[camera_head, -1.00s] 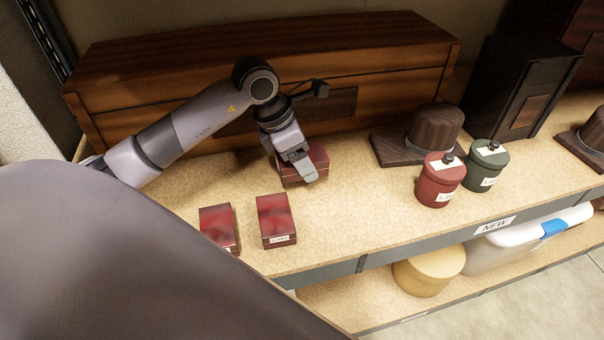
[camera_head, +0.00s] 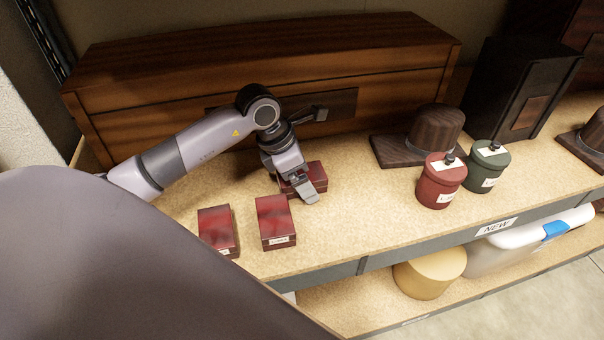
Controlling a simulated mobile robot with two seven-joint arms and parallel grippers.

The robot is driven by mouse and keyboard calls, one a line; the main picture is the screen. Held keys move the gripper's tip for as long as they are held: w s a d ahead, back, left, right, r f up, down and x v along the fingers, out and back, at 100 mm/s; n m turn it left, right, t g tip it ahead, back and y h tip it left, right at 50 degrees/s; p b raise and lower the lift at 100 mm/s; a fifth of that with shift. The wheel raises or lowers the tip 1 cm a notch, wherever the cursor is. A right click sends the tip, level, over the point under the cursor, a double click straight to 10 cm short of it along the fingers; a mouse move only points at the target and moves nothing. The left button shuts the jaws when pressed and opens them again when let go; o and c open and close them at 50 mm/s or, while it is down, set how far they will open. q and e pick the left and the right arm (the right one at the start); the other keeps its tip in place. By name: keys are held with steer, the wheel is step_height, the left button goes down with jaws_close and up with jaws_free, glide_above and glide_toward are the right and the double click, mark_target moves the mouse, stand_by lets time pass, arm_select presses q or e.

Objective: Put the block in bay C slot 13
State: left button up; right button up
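A dark red block (camera_head: 318,176) is at my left gripper (camera_head: 304,191), near the front of the long wooden chest. The gripper points down and covers the block's left and middle part. It appears shut on the block, though one finger is hidden. Whether the block touches the shelf is unclear. Two similar red blocks, a left one (camera_head: 216,228) and a middle one (camera_head: 274,220), lie on the shelf board nearer the front edge. Each has a small white label, too small to read surely. My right gripper is out of view.
The long wooden chest (camera_head: 200,65) closes off the back. A dark wooden hat-shaped piece (camera_head: 436,128), a red lidded jar (camera_head: 440,182) and a green lidded jar (camera_head: 484,168) stand to the right. Bare shelf board (camera_head: 350,215) lies between the blocks and jars.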

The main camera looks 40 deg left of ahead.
arm_select(q)
steer(key=shift+a+r, duration=0.1)
steer(key=shift+r, duration=0.25)
steer(key=p+v, duration=0.1)
steer(key=v, duration=1)
steer(key=shift+s+r, duration=0.15)
steer(key=shift+r, duration=0.05)
steer(key=shift+s, duration=0.1)
